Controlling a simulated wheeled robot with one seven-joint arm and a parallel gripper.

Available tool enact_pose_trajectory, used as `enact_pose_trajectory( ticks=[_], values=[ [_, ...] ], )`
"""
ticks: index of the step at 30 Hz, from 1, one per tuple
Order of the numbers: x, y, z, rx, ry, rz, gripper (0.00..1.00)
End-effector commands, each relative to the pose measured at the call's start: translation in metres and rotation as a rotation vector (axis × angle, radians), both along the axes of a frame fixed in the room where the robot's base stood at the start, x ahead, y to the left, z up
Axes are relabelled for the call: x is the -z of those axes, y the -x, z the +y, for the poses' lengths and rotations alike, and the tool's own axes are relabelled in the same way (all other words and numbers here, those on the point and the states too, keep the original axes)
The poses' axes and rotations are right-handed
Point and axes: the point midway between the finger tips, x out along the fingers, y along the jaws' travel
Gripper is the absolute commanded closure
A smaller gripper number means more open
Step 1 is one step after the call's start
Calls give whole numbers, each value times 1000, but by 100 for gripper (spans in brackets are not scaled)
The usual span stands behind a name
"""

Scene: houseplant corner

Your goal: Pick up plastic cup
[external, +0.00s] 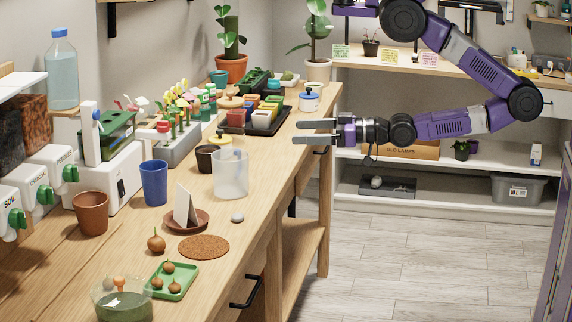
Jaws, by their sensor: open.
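A blue cup (154,184) stands upright on the wooden bench, beside the white dispenser machine. A clear, translucent plastic container (231,176) also stands upright, nearer the bench's right edge. I cannot tell for certain which of the two is the plastic cup. My gripper (303,132) points left, level, at the right edge of the bench, to the right of and beyond the clear container. Its two fingers are apart with nothing between them. It touches neither cup.
A card on a brown saucer (203,224), a grey pebble (237,217) and a cork mat (204,246) lie around the clear container. A black tray of small coloured pots (284,118) and a white lidded jar (309,101) stand near my gripper. Floor right of the bench is clear.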

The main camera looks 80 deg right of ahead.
Motion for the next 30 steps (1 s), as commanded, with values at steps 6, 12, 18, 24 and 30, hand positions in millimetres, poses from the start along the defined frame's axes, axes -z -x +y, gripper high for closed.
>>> enact_pose_trajectory(
  ticks=[6,12,18,24,30],
  values=[
    [-3,-72,42,-103,19,-106,11],
    [-6,-135,86,-170,33,-135,11],
    [-17,-197,134,-206,44,-131,11],
    [-36,-257,180,-196,49,-90,11],
    [-54,-304,209,-131,41,-7,11]
  ],
)
